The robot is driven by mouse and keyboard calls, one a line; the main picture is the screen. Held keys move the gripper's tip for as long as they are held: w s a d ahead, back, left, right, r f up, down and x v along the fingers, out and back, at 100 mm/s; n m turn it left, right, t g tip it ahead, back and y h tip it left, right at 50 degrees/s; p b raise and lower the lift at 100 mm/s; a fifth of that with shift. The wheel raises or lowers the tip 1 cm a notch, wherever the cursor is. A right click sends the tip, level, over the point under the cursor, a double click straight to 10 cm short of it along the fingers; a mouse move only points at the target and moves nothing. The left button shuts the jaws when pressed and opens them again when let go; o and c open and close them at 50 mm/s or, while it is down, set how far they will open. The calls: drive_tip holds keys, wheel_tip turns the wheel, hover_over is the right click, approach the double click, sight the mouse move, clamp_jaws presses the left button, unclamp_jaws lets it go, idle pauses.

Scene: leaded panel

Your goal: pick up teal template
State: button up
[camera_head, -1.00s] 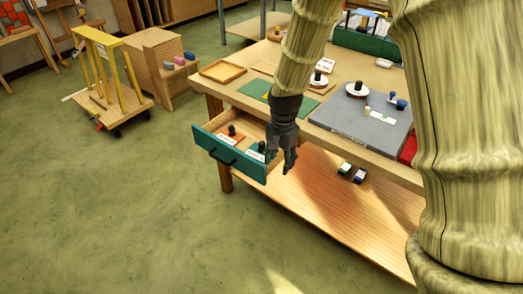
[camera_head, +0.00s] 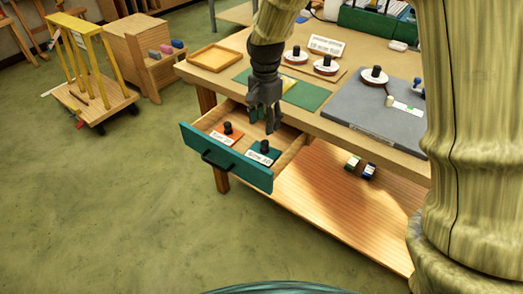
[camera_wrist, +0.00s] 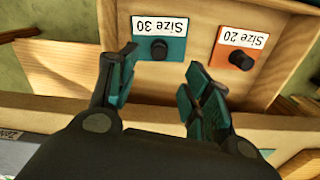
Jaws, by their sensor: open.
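The teal template (camera_head: 262,155) lies in the open drawer (camera_head: 203,147), towards its front right. It has a black knob and a white label; in the wrist view the teal template (camera_wrist: 176,50) reads "Size 30". An orange template (camera_head: 227,133) lies beside it, and the orange template (camera_wrist: 231,64) reads "Size 20" in the wrist view. My gripper (camera_head: 272,125) is open and empty, pointing down above the back right part of the drawer. In the wrist view my gripper's fingers (camera_wrist: 158,88) are spread, with the teal template beyond and between them, not touched.
The drawer juts out from a wooden workbench (camera_head: 300,118). On the bench are a wooden tray (camera_head: 214,58), a green mat (camera_head: 308,97), several white round pieces with black knobs and a grey board (camera_head: 375,110). A lower shelf (camera_head: 320,205) sits below. A yellow-posted cart (camera_head: 90,90) stands left.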

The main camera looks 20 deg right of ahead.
hover_over(265, 142)
drive_tip(key=f, duration=0.4)
drive_tip(key=shift+w+d, duration=0.25)
drive_tip(key=shift+d, duration=0.05)
drive_tip(key=shift+s+a+f, duration=0.1)
drive_tip(key=shift+s+f, duration=0.1)
drive_tip(key=shift+f, duration=0.4)
drive_tip(key=shift+a+f+p, duration=0.2)
drive_tip(key=shift+f+p, duration=0.1)
drive_tip(key=shift+f, duration=2.15)
clamp_jaws()
